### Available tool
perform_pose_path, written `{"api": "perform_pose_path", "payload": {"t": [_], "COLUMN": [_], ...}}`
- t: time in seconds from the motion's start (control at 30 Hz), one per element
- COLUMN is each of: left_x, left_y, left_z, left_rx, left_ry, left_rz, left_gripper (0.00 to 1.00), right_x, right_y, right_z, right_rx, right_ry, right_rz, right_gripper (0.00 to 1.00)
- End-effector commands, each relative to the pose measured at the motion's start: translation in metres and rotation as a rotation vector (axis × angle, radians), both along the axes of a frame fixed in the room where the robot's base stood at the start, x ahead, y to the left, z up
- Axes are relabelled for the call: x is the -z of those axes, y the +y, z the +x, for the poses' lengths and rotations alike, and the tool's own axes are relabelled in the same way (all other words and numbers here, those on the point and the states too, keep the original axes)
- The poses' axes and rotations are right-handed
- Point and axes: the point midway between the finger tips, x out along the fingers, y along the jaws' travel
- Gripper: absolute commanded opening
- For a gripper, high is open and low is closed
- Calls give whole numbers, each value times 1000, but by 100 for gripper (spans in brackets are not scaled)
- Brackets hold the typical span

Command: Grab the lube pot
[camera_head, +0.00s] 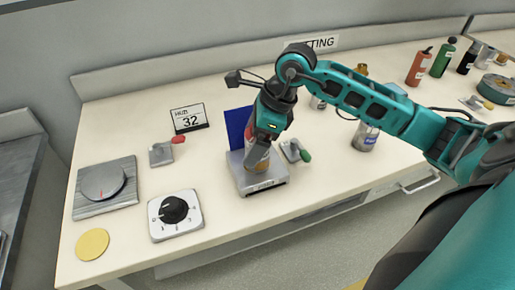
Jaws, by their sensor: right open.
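My right gripper (257,155) points down over a small silver stand (264,186) with a blue back panel (236,124). It is open, its fingers around or just in front of a partly hidden can (259,163) with an orange-red part, which stands on the stand. I cannot tell whether the fingers touch it. A silver can with a label (365,137) stands on the bench further right, below my arm. I cannot read which container is the lube pot. My left gripper is not in view.
Bottles (419,66) stand far right.

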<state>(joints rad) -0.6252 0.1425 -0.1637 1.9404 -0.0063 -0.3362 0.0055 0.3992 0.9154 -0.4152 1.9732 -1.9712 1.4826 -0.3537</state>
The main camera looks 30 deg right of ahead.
Motion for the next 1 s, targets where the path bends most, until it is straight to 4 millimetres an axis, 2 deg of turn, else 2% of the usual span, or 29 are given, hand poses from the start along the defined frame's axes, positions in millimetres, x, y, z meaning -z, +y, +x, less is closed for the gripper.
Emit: {"api": "perform_pose_path", "payload": {"t": [0.17, 0.8, 1.0], "left_x": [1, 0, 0], "left_y": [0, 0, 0], "left_z": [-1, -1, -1], "left_rx": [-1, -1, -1], "left_ry": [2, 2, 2], "left_rz": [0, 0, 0], "left_gripper": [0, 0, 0], "right_x": [0, 0, -1], "right_y": [0, 0, 0], "right_z": [0, 0, 0], "right_rx": [0, 0, 0], "right_ry": [0, 0, -1], "right_rz": [0, 0, 0], "right_gripper": [89, 28, 27]}}
